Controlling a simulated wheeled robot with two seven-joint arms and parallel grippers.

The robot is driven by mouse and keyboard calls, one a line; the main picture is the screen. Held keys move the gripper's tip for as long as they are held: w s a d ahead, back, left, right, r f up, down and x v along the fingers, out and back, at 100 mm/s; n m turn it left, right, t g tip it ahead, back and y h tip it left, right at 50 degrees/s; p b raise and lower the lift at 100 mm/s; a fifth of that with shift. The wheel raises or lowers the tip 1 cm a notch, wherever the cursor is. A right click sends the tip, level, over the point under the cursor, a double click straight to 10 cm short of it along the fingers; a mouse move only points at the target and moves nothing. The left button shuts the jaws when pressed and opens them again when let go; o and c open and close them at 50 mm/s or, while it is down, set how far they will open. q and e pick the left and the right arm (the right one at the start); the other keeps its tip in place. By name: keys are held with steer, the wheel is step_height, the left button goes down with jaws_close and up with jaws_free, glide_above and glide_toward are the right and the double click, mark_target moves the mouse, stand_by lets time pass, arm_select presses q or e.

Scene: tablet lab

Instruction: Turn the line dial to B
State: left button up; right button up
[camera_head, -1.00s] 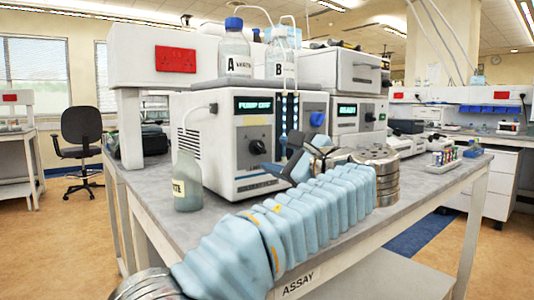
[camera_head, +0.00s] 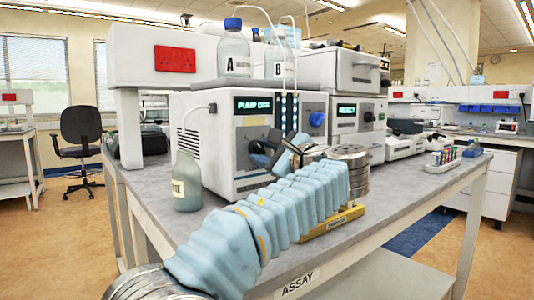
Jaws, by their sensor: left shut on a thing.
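The pump unit (camera_head: 212,160) is a white box with a dark display reading "PUMP OFF" on the bench. Its black line dial (camera_head: 257,146) is on the front panel below the display, largely hidden by my gripper; its pointer setting cannot be read. My left gripper (camera_head: 262,155) is at the dial, shut on it. Bottle A (camera_head: 234,55) with a blue cap and bottle B (camera_head: 279,62) stand on top of the unit. My right gripper is not in view.
A blue knob (camera_head: 317,119) is on the panel right of the dial. A waste bottle (camera_head: 187,182) stands at the unit's left front corner. A yellow-edged holder (camera_head: 338,220) lies near the bench's front edge. A second unit (camera_head: 358,118) reading "READY" stands to the right.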

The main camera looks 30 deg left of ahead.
arm_select(q)
steer(key=shift+r+m+p, duration=0.15)
steer(key=shift+m+p, duration=0.45)
steer(key=shift+p, duration=0.2)
steer(key=m+p, duration=0.1)
steer(key=p, duration=0.1)
steer(key=m+p, duration=0.3)
steer(key=p, duration=0.1)
steer(key=shift+s+a+m, duration=0.1)
steer(key=shift+s+m, duration=0.15)
steer(key=shift+m, duration=0.15)
steer(key=shift+m+p, duration=0.75)
steer(key=shift+m, duration=0.15)
steer(key=shift+s+f+m, duration=0.15)
steer(key=shift+f+m, duration=0.15)
steer(key=shift+m, duration=0.7)
steer(key=shift+a+m, duration=0.1)
steer(key=shift+m, duration=0.7)
steer(key=m, duration=0.6)
steer(key=shift+s+a+r+m, duration=0.1)
steer(key=shift+s+m, duration=0.2)
steer(key=o, duration=1)
